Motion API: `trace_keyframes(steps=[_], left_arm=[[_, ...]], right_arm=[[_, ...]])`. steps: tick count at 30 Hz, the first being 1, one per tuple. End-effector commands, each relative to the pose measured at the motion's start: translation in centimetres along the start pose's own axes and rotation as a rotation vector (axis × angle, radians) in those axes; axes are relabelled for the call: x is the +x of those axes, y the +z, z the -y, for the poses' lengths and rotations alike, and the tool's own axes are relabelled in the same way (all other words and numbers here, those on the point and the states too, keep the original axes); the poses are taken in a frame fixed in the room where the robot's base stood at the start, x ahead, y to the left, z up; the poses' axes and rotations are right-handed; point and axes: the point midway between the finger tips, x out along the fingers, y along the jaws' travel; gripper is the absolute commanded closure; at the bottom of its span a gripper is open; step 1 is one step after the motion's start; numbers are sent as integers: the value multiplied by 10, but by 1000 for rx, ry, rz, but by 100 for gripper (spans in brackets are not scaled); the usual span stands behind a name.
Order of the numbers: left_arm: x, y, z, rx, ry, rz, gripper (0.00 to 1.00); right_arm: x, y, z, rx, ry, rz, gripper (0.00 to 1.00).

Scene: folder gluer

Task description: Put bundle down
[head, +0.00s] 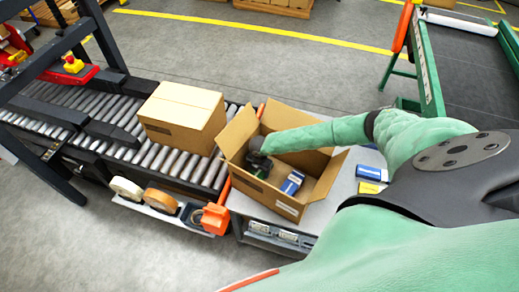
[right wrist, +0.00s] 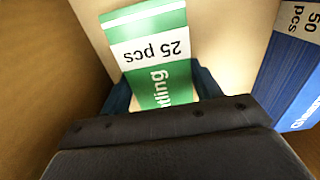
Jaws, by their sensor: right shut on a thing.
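An open cardboard box (head: 290,207) stands on the grey table, flaps spread. My right arm reaches into it, and my right gripper (head: 256,167) is low inside, near the box's left wall. It is shut on a green and white bundle (right wrist: 150,50) marked "25 pcs"; the dark fingers (right wrist: 163,90) are on both sides of it. In the head view the bundle is mostly hidden by the gripper. A blue and white bundle (head: 292,182) lies in the box to the right; it also shows in the right wrist view (right wrist: 292,75), marked "50 pcs". My left gripper is not in view.
A closed carton (head: 182,117) sits on the roller conveyor (head: 125,118) left of the box. Tape rolls (head: 160,199) and an orange dispenser (head: 213,218) are at the front. Blue and yellow packs (head: 371,180) lie on the table right of the box.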

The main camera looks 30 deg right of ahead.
Motion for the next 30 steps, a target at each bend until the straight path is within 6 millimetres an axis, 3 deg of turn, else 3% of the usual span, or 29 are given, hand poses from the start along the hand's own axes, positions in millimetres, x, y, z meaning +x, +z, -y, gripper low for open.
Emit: trace_keyframes(steps=[7,8,11,23,30], left_arm=[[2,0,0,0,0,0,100],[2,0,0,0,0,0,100],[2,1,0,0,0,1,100],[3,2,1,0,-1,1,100],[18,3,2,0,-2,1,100]], right_arm=[[3,0,0,0,0,0,63],[3,0,0,0,-1,0,35],[2,0,0,0,0,0,15],[-2,1,0,0,0,0,15],[-33,2,0,0,2,1,15]])
